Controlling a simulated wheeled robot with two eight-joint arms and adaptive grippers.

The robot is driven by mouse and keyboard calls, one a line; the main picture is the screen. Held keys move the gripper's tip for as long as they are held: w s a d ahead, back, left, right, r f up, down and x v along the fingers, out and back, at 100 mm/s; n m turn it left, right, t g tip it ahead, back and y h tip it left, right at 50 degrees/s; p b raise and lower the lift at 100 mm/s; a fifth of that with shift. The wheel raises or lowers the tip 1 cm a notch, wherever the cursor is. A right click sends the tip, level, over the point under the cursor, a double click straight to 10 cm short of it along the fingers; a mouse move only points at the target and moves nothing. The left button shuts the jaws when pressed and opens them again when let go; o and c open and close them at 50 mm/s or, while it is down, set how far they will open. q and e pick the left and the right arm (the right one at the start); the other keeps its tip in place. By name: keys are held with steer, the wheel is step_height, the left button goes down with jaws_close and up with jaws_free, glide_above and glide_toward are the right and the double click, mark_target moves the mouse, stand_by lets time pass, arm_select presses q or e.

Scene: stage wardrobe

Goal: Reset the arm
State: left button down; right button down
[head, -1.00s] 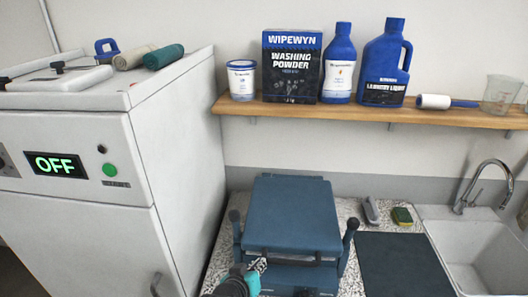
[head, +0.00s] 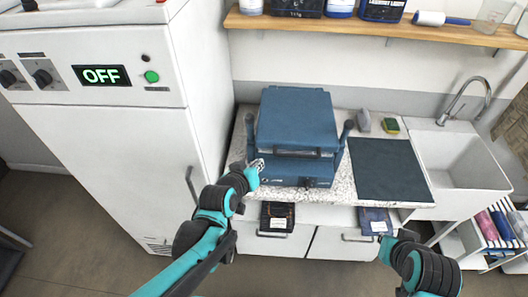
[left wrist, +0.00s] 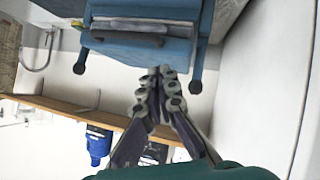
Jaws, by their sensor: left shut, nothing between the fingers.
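My left gripper (head: 257,165) is shut and empty in the head view, at the front left corner of the blue press-like machine (head: 295,117). I cannot tell if it touches the machine. In the left wrist view its two fingers (left wrist: 161,72) meet at the tips, and the machine (left wrist: 140,50) shows just past them. My right arm comes in at the lower right of the head view, in front of the counter. Its teal wrist end shows, but its fingers cannot be made out.
The machine stands on a speckled counter (head: 345,184) beside a dark mat (head: 390,168) and a sink (head: 468,165). A tall white cabinet (head: 110,150) showing OFF stands at left. A wooden shelf (head: 400,27) runs above. Open floor lies in front.

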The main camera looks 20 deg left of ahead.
arm_select(q)
steer(key=s+d+f+m+g+b, duration=0.2)
steer(key=s+f+m+g+b, duration=0.2)
steer(key=s+f+b, duration=0.7)
step_height(320, 180, down, 2)
steer(key=b, duration=0.3)
steer(key=shift+s+d+f+g, duration=0.15)
steer(key=shift+s+f+g, duration=0.05)
steer(key=shift+s+g, duration=0.15)
